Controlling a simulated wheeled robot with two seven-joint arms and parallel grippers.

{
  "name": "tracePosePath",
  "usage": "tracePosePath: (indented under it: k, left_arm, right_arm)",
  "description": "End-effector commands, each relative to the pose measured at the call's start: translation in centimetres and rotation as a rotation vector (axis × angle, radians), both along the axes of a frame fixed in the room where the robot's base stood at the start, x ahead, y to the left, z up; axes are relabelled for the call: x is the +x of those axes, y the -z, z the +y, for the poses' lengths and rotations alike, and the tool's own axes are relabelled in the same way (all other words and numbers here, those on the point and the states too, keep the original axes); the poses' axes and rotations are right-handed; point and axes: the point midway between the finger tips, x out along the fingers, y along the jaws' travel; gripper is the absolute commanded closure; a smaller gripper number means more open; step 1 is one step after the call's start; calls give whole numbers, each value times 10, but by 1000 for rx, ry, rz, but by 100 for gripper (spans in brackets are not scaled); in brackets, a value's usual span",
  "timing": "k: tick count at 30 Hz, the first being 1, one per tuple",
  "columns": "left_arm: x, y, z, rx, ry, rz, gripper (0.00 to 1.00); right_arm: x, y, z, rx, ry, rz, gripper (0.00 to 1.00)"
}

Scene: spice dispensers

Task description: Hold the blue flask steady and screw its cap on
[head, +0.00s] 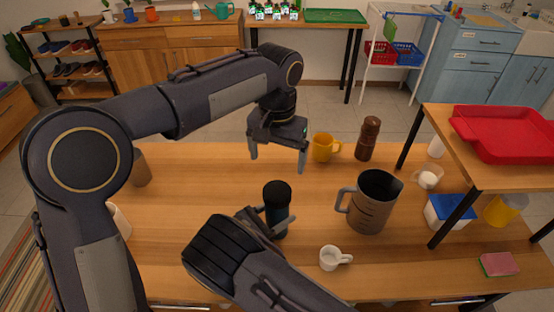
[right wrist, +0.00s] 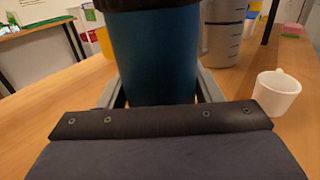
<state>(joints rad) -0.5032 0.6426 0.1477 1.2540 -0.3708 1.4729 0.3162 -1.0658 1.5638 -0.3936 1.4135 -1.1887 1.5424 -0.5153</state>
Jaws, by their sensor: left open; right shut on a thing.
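The blue flask (head: 275,218) stands upright on the wooden table in the head view, with a black cap (head: 277,192) at its top. I cannot tell how tightly the cap sits. My right gripper (head: 277,226) is shut around the flask's body. In the right wrist view the blue body (right wrist: 155,60) fills the space between the fingers, and only the dark lower edge of the cap (right wrist: 140,4) shows. My left gripper (head: 279,164) is open and empty, above and behind the flask, its fingers pointing down, apart from the cap.
A grey measuring jug (head: 372,205) stands right of the flask, with a white cup (head: 331,258) in front. A yellow mug (head: 322,148) and a brown grinder (head: 368,139) stand behind. A raised shelf with a red tray (head: 500,135) is at right. The table's left part is mostly clear.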

Motion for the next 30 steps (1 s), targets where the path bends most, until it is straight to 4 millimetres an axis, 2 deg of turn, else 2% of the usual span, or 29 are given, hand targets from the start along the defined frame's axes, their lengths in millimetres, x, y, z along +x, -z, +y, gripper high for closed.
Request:
tracePosePath:
  k: [3, 4, 9, 20, 30]
  left_arm:
    - [0, 0, 0, 0, 0, 0, 9]
    - [0, 0, 0, 0, 0, 0, 9]
    - [0, 0, 0, 0, 0, 0, 9]
    - [0, 3, 0, 0, 0, 0, 9]
    - [0, 21, 0, 0, 0, 0, 9]
  right_arm:
    - [0, 0, 0, 0, 0, 0, 100]
    - [0, 0, 0, 0, 0, 0, 39]
    - [0, 0, 0, 0, 0, 0, 17]
    - [-4, 1, 5, 1, -1, -1, 16]
    - [-36, 2, 49, 2, -2, -1, 16]
